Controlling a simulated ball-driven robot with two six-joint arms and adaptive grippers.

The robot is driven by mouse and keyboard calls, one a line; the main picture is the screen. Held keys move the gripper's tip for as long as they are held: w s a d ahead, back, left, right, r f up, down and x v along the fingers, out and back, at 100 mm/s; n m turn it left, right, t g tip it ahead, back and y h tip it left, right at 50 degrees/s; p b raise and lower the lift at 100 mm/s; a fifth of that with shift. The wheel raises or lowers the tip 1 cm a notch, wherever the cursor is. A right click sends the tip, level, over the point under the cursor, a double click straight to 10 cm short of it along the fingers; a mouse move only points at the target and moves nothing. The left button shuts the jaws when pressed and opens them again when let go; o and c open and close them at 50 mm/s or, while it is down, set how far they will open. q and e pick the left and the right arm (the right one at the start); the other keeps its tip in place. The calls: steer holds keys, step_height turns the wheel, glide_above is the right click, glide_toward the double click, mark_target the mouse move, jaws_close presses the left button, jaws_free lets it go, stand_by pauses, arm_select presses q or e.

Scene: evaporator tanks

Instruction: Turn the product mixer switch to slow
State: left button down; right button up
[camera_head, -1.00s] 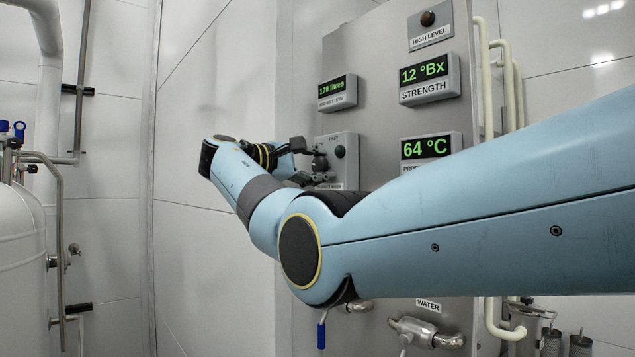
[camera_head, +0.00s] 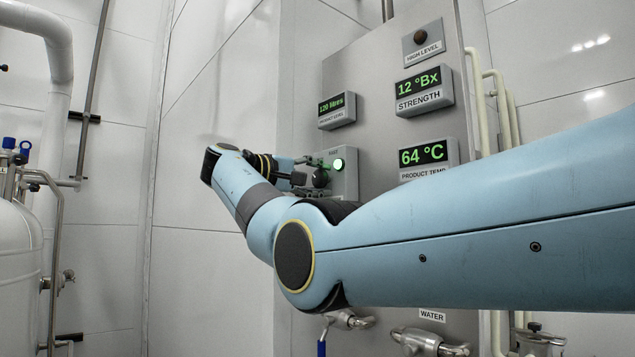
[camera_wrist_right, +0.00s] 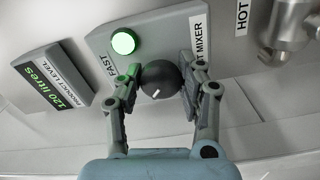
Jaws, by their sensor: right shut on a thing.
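The product mixer switch is a round black knob (camera_wrist_right: 161,77) with a short white mark on its lower part in the wrist view. It sits on a grey plate (camera_wrist_right: 154,36) with a "FAST" label at one end and "MIXER" lettering at the other; no "SLOW" label is visible. A lamp (camera_wrist_right: 123,41) beside the knob glows green, also in the head view (camera_head: 338,164). My right gripper (camera_wrist_right: 162,79) is shut on the knob, one finger on each side. In the head view my right gripper (camera_head: 311,178) partly hides the knob and plate. My left gripper is out of view.
Above the switch is the product level display (camera_head: 337,108) reading 120 litres. The strength display (camera_head: 424,90) and the 64 °C display (camera_head: 427,154) are to the right. Metal water valves (camera_head: 428,342) stick out below my right arm. A white tank (camera_head: 18,265) stands left.

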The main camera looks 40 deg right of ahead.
steer(key=shift+f, duration=0.25)
steer(key=o, duration=1.2)
steer(key=shift+r, duration=0.15)
steer(key=a, duration=1.2)
steer(key=shift+s, duration=0.45)
